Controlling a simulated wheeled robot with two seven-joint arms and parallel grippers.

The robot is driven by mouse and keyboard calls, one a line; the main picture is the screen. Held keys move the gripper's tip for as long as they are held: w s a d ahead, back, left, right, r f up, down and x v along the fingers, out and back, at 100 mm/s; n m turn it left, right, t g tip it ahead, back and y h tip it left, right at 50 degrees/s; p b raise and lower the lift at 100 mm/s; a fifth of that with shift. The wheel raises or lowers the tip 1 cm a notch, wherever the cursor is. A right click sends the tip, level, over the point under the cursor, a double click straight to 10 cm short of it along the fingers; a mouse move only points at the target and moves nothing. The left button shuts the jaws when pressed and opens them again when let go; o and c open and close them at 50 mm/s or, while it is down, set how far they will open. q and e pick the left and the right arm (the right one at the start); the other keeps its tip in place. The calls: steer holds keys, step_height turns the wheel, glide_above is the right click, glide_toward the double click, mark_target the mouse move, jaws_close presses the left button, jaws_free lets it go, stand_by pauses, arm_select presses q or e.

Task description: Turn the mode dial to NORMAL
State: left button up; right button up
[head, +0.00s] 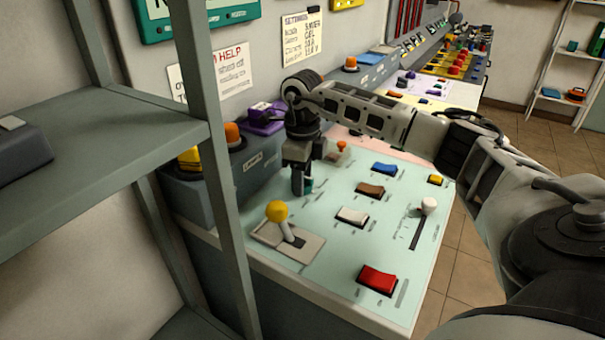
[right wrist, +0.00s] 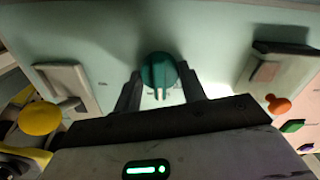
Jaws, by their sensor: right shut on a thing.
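The mode dial is a round dark green knob (right wrist: 158,72) on the pale green panel (head: 335,240). In the right wrist view it sits between the two fingers of my right gripper (right wrist: 162,88), which is shut on it. A light mark shows on the knob's near side; its labels are too small and covered to read. In the head view my right gripper (head: 302,186) points down at the panel's back left, and only a bit of the green dial (head: 309,184) shows beside the fingers. My left gripper is not in view.
A yellow-knobbed lever (head: 277,212) stands left of the panel's middle. A grey shelf post (head: 215,170) stands at the left.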

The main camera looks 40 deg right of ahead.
steer(key=shift+r+m, duration=0.1)
steer(key=shift+m, duration=0.2)
steer(key=o, duration=1)
step_height(320, 180, up, 16)
steer(key=shift+f+p, duration=0.1)
steer(key=shift+p, duration=0.35)
